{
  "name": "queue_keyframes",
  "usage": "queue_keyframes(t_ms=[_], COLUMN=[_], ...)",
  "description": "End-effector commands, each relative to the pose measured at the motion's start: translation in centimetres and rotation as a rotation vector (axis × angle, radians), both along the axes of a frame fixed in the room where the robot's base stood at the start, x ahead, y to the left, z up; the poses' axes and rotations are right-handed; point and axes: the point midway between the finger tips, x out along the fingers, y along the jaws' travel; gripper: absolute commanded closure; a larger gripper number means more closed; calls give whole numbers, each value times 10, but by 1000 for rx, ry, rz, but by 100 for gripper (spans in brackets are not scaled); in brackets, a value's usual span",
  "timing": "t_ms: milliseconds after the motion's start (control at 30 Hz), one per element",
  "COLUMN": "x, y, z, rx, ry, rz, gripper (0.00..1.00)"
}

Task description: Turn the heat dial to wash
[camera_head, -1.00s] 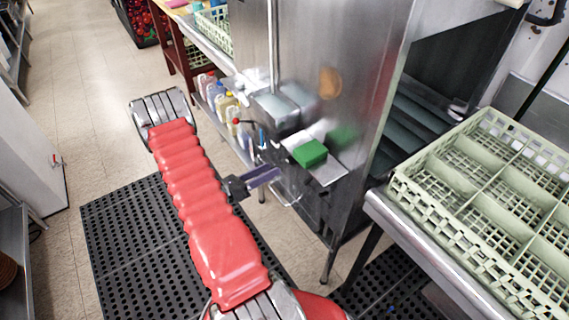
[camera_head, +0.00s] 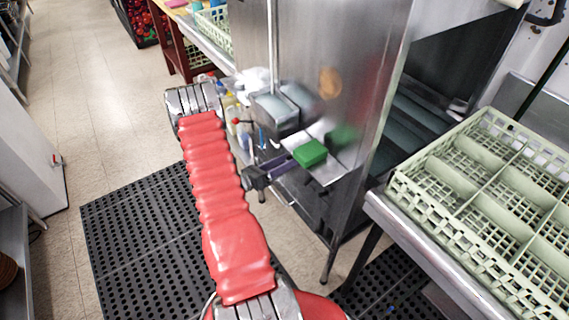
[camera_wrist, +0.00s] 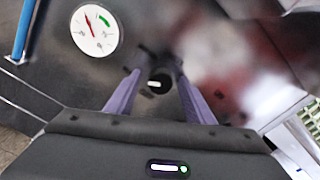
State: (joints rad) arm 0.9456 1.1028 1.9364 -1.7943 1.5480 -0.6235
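The heat dial (camera_wrist: 159,85) is a small dark round knob with a white mark, on the dark metal panel in the wrist view. The white mark lies roughly level in that view. My gripper (camera_wrist: 160,72) has its two purple fingers apart, one on each side of the knob. A gap shows between the knob and each finger, and the fingers hold nothing. I cannot make out the dial there. The wash label is not readable.
A round white gauge (camera_wrist: 95,30) with a red needle and a green band is above left of the dial. A blue handle (camera_wrist: 25,30) is at the far left. A dish rack (camera_head: 455,190) stands on the right counter.

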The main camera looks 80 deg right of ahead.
Motion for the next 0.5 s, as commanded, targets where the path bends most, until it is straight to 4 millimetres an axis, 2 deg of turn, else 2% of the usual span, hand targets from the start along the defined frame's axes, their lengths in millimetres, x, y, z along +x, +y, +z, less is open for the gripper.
queue_keyframes(t_ms=[67, 500], x=[0, 1], y=[0, 0], z=[0, 0], rx=[0, 1], ry=[0, -1], rz=[0, 2], gripper=[58, 89])
